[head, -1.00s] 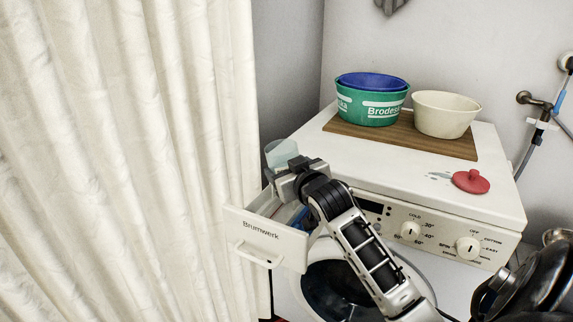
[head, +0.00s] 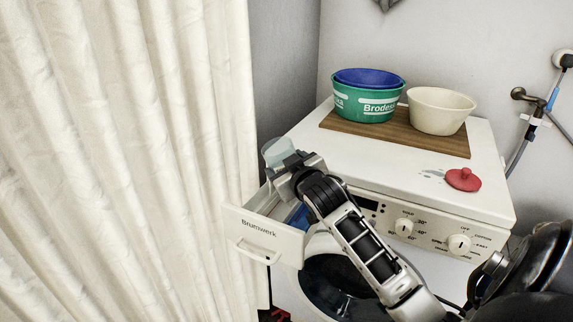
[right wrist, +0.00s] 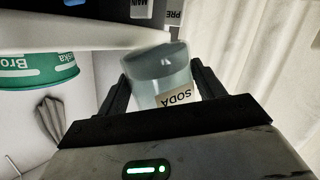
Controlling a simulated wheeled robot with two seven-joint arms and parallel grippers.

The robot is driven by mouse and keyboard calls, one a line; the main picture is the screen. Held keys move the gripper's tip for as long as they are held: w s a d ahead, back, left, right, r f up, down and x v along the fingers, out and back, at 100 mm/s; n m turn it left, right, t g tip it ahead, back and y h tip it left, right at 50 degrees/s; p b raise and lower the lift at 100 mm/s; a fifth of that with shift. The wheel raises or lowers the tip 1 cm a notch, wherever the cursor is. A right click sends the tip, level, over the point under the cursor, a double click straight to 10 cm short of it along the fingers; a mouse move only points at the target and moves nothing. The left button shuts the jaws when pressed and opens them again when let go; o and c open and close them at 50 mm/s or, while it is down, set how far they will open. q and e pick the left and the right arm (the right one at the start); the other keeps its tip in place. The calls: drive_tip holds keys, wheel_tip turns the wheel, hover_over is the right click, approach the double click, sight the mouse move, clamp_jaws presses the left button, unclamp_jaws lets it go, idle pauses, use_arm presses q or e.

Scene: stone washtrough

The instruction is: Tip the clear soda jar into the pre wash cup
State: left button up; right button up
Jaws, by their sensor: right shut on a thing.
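The clear soda jar (head: 277,153) is above the open detergent drawer (head: 264,232) in the head view, leaning a little. My right gripper (head: 292,168) is shut on it. In the right wrist view the jar (right wrist: 160,70) sits between the two fingers, with a SODA label on its side and its round end near the drawer. A PRE label (right wrist: 173,14) shows beside a MAIN label (right wrist: 139,10) there. In the head view the gripper and arm hide most of the drawer's inside, including the pre wash cup; a blue part (head: 298,214) shows. My left gripper is out of view.
The drawer projects from the white washing machine (head: 400,180). On top are a wooden board (head: 440,144) with a green tub (head: 365,104), a blue bowl (head: 370,77) in it and a cream bowl (head: 437,111), and a red lid (head: 463,180). A curtain (head: 130,150) hangs left.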

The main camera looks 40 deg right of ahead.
drive_tip(key=shift+r+n+p, duration=0.3)
drive_tip(key=shift+r+p, duration=0.1)
drive_tip(key=shift+p, duration=0.45)
drive_tip(key=shift+d+p, duration=0.1)
drive_tip(key=shift+p, duration=0.3)
drive_tip(key=shift+n, duration=0.4)
drive_tip(key=shift+f, duration=0.15)
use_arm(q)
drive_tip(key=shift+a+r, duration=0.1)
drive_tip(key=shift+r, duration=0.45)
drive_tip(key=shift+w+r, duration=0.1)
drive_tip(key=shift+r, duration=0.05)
